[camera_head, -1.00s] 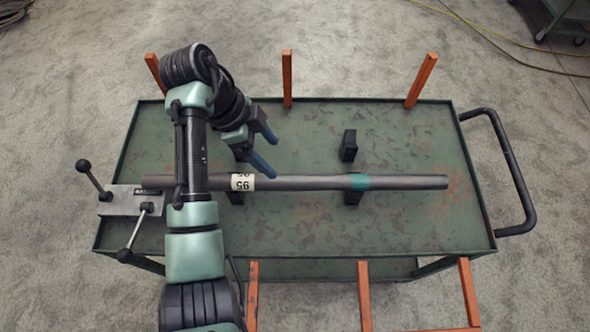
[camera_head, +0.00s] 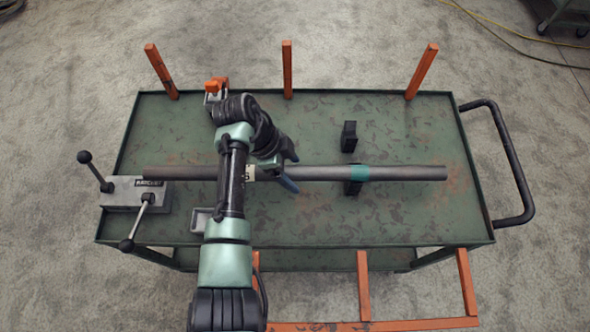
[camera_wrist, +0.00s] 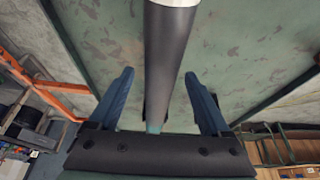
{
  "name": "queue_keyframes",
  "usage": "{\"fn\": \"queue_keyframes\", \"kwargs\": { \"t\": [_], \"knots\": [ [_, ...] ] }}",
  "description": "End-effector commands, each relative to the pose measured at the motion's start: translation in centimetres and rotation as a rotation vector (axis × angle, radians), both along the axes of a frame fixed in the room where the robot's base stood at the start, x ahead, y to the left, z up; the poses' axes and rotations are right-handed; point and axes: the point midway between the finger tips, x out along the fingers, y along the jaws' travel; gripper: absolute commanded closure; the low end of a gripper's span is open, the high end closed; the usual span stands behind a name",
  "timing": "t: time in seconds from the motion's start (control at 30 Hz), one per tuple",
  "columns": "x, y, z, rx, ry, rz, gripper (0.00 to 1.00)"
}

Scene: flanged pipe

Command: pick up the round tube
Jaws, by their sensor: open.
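The round tube (camera_head: 405,173) is a long grey bar with a teal band and a white label, lying crosswise over the green cart. Its left end meets a metal clamp block (camera_head: 125,196); my arm hides part of its left half. My gripper (camera_head: 291,171) is open, with one blue finger on each side of the tube in the head view. In the wrist view, the tube (camera_wrist: 168,60) runs between the two open fingers of my gripper (camera_wrist: 160,102), with gaps on both sides. I cannot tell how far the fingertips reach down beside it.
The green cart top (camera_head: 320,220) has a raised rim. A black support block (camera_head: 349,136) stands behind the tube, another under the teal band. Orange posts (camera_head: 287,70) rise along the back edge. Lever handles (camera_head: 134,232) stick up at the clamp. The right side is mostly clear.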

Motion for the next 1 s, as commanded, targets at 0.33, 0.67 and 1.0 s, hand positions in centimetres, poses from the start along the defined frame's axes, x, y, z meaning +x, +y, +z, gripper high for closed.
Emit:
{"fn": "queue_keyframes", "kwargs": {
  "t": [0.33,0.67,1.0],
  "knots": [
    [0.01,0.01,0.06,0.0,0.0,0.0,0.58],
    [0.0,0.03,0.07,0.0,0.0,0.0,1.0],
    [-0.01,0.04,0.08,0.0,0.001,0.0,1.0]
  ]
}}
